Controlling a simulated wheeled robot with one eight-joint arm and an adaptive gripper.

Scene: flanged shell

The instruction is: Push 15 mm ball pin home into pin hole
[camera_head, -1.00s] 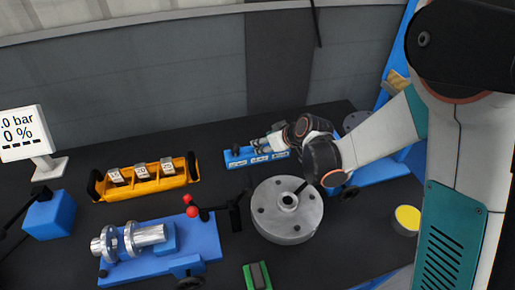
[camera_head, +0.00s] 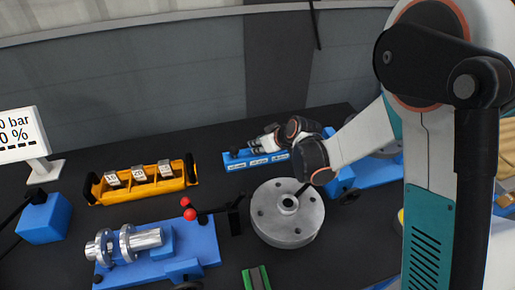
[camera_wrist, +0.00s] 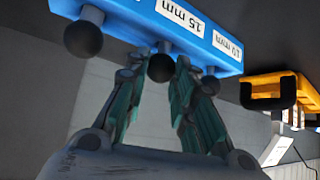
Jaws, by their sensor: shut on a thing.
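A blue pin rack (camera_head: 236,164) with white size labels stands at the back of the bench. It also shows in the wrist view (camera_wrist: 130,12), with a label reading 15 mm and several dark ball knobs along its edge. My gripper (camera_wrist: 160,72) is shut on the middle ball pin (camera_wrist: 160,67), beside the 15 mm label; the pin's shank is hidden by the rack. In the head view my gripper (camera_head: 258,144) is at the rack, small and partly hidden by my wrist. A round grey flanged shell (camera_head: 270,226) with several holes lies in front of it; I cannot tell which is the pin hole.
A yellow tray (camera_head: 120,193) with labelled blocks stands left of the rack. A blue fixture (camera_head: 205,245) with a shiny shaft and red-knobbed lever is front left. A pressure display (camera_head: 18,135) stands far left. A green-edged block (camera_head: 256,278) is at the front.

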